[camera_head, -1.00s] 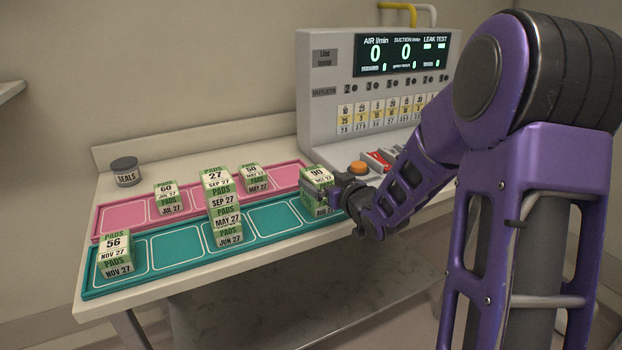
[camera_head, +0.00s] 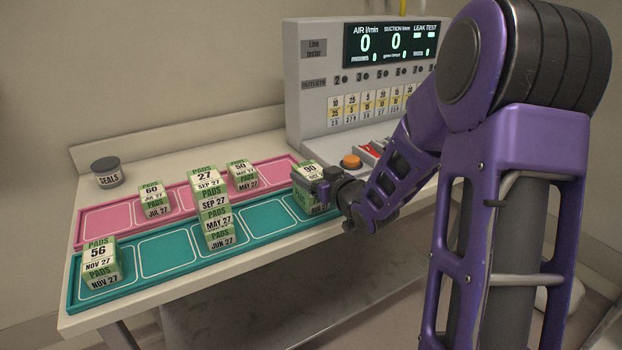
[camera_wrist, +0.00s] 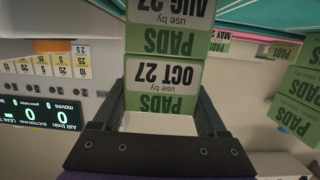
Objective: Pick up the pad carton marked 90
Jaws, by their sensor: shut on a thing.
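The pad carton marked 90 (camera_head: 307,171), green and white, is at the right end of the teal tray (camera_head: 174,292), on top of another pad carton (camera_head: 304,201). My gripper (camera_head: 320,187) is shut on the 90 carton from the right. In the wrist view the held carton (camera_wrist: 162,76) reads OCT 27, upside down, between the two fingers. The carton marked AUG 27 (camera_wrist: 170,14) shows against it there, with no clear gap. My gripper hides part of both cartons in the head view.
Left of it on the teal tray stand a tall stack topped by 27 (camera_head: 204,176) and a stack marked 56 (camera_head: 100,252). The pink tray (camera_head: 108,218) behind holds cartons 60 (camera_head: 152,190) and 50 (camera_head: 239,167). The tester (camera_head: 317,103) stands behind.

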